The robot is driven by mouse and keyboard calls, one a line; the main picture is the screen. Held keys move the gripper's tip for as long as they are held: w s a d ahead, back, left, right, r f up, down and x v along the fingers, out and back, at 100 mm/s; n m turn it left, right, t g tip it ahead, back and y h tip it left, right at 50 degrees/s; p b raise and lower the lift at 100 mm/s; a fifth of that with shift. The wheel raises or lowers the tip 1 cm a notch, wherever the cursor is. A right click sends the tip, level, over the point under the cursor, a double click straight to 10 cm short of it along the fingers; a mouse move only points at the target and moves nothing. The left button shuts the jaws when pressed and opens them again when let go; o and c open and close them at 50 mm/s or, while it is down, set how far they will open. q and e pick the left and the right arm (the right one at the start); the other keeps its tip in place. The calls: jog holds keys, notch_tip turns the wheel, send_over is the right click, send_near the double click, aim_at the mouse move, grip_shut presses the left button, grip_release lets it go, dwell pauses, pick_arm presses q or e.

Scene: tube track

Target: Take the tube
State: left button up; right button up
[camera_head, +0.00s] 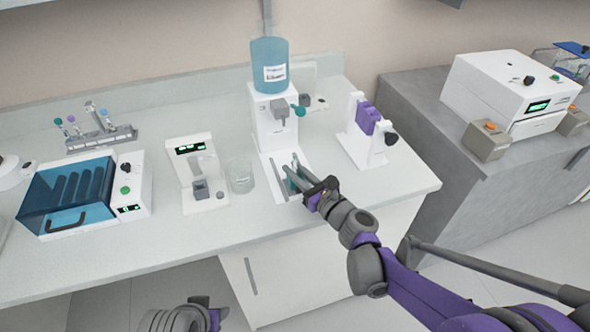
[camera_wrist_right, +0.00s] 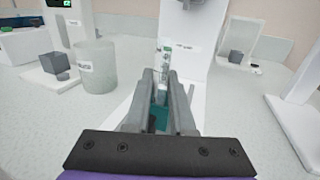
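A clear tube (camera_wrist_right: 165,58) with a green band near its top stands roughly upright in front of the white dispenser in the right wrist view. My right gripper (camera_wrist_right: 161,78) has its two grey fingers on either side of the tube's lower part, with a narrow gap showing; I see no clear contact. A teal piece (camera_wrist_right: 159,118) shows low between the fingers. In the head view my right gripper (camera_head: 297,170) is over the dispenser's white base, and the tube is hard to make out. Part of my left wrist shows at the bottom edge; its fingers are not clear.
The dispenser (camera_head: 272,125) carries a blue bottle (camera_head: 269,62). A glass beaker (camera_head: 241,176) and a small device with a display (camera_head: 199,175) stand left of it. A white stand with a purple part (camera_head: 364,135) is at the right.

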aim_at(295, 156)
grip_shut()
jog(key=shift+r, duration=0.1)
notch_tip(295, 156, up, 10)
jog(key=shift+f+p, duration=0.1)
jog(key=shift+p, duration=0.7)
